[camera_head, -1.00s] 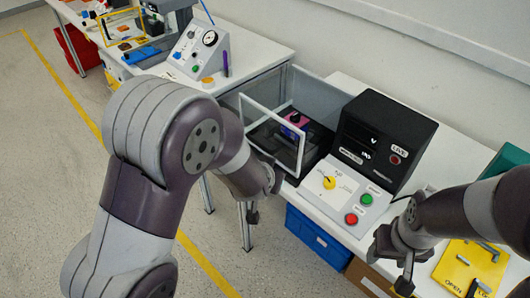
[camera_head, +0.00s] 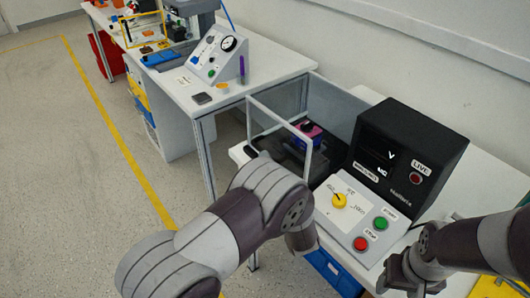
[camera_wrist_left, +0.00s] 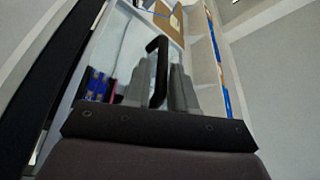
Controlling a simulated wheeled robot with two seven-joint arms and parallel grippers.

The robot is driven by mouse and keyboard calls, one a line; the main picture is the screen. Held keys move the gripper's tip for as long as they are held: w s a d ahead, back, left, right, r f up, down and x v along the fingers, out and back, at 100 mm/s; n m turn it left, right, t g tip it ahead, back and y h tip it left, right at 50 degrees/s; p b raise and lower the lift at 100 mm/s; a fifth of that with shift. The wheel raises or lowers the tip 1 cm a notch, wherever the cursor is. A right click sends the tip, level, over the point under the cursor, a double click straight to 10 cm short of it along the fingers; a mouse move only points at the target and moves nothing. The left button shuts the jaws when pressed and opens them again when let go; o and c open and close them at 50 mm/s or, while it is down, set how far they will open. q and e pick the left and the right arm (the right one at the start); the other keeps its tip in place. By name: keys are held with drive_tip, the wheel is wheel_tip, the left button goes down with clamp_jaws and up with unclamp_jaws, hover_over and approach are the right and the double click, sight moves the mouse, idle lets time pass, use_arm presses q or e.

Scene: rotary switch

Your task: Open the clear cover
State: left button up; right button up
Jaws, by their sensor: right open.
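The clear cover (camera_head: 311,153) is a see-through panel in a pale frame at the front of a tester, left of its black display housing. A dark fixture (camera_head: 287,150) with a blue and pink part (camera_head: 310,130) sits behind it. In the head view my left arm hides that gripper. My right gripper (camera_head: 402,277) is open and empty, low at the right, near the control panel.
The sloped control panel (camera_head: 342,222) has a yellow knob (camera_head: 339,201), a green button (camera_head: 380,223) and a red button (camera_head: 361,243). The black housing (camera_head: 405,150) stands behind it. Another workbench (camera_head: 270,72) is at the back left. A blue bin (camera_head: 330,270) is below the table.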

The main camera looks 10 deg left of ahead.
use_arm(q)
drive_tip(key=shift+x, duration=1.65)
drive_tip(key=shift+r, duration=0.1)
drive_tip(key=shift+s, duration=0.1)
clamp_jaws()
